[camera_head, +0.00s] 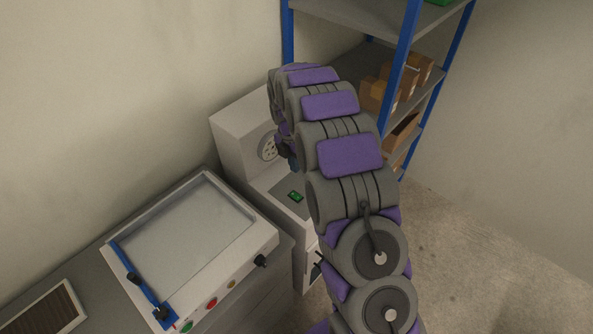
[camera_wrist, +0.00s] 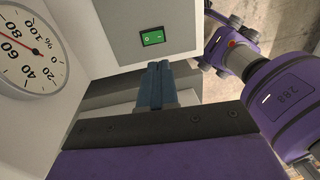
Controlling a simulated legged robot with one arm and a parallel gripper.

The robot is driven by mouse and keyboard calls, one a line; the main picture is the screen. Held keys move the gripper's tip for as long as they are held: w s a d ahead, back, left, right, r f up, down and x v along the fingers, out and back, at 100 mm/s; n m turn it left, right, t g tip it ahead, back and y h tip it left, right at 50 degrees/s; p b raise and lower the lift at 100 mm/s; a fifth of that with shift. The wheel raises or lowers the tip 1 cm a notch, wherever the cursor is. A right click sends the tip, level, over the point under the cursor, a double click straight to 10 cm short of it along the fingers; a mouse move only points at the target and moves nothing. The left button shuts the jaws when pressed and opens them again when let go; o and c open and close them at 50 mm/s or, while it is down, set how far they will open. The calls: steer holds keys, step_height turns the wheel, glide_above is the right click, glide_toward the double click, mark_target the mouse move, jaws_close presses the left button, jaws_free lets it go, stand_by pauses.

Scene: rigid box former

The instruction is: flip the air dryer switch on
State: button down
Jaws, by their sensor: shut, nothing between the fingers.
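The air dryer is a white cabinet (camera_head: 242,122) against the wall, with a round dial (camera_head: 268,147) on its upright face. Its green switch (camera_head: 296,197) sits on a grey panel in front of the dial. In the wrist view the green switch (camera_wrist: 153,38) is close up on the panel, with small white marks; I cannot tell its position. My gripper (camera_wrist: 158,66) is shut and empty. Its blue fingertips appear just below the switch in the picture; a gap shows between them and the switch. In the head view my arm mostly hides the gripper.
A percent dial (camera_wrist: 35,50) is at the left of the wrist view. In the head view, a grey bench with a white framed machine (camera_head: 190,240) and blue bar stands left of the dryer. A blue shelf rack (camera_head: 398,65) with cardboard boxes stands behind right. Floor at right is clear.

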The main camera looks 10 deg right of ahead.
mark_target(299, 197)
steer(key=f+b, duration=0.1)
steer(key=f, duration=0.3)
steer(key=f+b, duration=0.1)
steer(key=f, duration=0.3)
steer(key=s+d+f+b, duration=0.1)
steer(key=f, duration=0.3)
steer(key=shift+s, duration=0.1)
steer(key=shift+a+f, duration=0.1)
steer(key=shift+f, duration=0.3)
steer(key=shift+s+f, duration=0.1)
steer(key=shift+w+a+r+p, duration=0.2)
steer(key=shift+w+a+p, duration=0.3)
steer(key=shift+w, duration=0.15)
steer(key=shift+r, duration=0.1)
